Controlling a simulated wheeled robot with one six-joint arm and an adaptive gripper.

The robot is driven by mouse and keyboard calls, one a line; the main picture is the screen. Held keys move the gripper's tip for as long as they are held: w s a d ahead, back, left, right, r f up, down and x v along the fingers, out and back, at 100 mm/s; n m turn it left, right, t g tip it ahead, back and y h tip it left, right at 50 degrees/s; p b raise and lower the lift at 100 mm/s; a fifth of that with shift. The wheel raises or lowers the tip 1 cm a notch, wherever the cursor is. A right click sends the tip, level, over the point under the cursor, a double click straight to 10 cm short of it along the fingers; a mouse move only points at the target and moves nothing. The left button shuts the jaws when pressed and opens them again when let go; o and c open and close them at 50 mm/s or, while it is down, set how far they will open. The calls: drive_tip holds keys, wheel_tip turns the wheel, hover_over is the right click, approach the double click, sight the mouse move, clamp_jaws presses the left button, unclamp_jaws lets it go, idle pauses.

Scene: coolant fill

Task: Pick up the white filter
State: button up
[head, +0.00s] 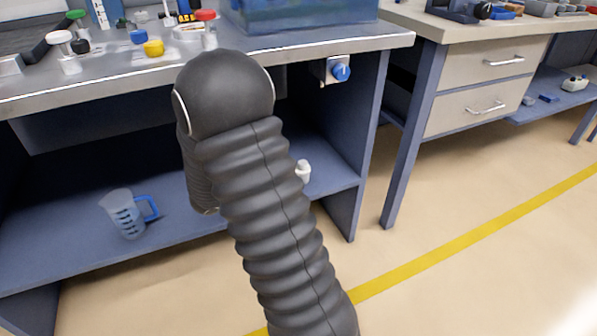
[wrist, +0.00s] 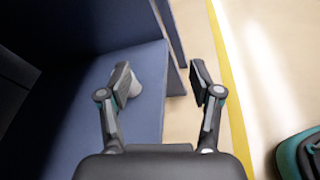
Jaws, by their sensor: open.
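A small white object, apparently the white filter (head: 303,171), stands on the blue lower shelf, right of my dark ribbed arm in the head view. In the wrist view the white filter (wrist: 135,86) shows just inside my left finger, which partly covers it. My gripper (wrist: 160,80) is open, with nothing held between its fingers. The filter lies toward the left finger, not midway between the two. I cannot tell whether the finger touches it. In the head view my arm hides the gripper.
A measuring jug (head: 124,214) with a blue handle stands on the lower shelf (head: 60,232) to the left. A blue bench leg (head: 362,145) is right of the filter. The worktop (head: 110,78) overhangs the shelf. Open floor with a yellow line (head: 430,259) lies right.

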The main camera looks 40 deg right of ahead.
sight(300, 167)
drive_tip(key=w+f+n+t, duration=0.1)
drive_tip(key=w+f+n, duration=0.1)
drive_tip(key=f, duration=0.1)
drive_tip(key=w+f+n+t+h, duration=0.1)
drive_tip(key=w+f+n+t, duration=0.1)
drive_tip(key=w+f, duration=0.1)
drive_tip(key=w+f+n+t+h, duration=0.1)
drive_tip(key=w+f+n, duration=0.2)
drive_tip(key=shift+d+f+t, duration=0.1)
drive_tip(key=shift+d+t, duration=0.25)
drive_tip(key=shift+t, duration=0.05)
drive_tip(key=x, duration=1.3)
drive_tip(key=shift+w+d, duration=0.2)
drive_tip(key=shift+d, duration=0.1)
clamp_jaws()
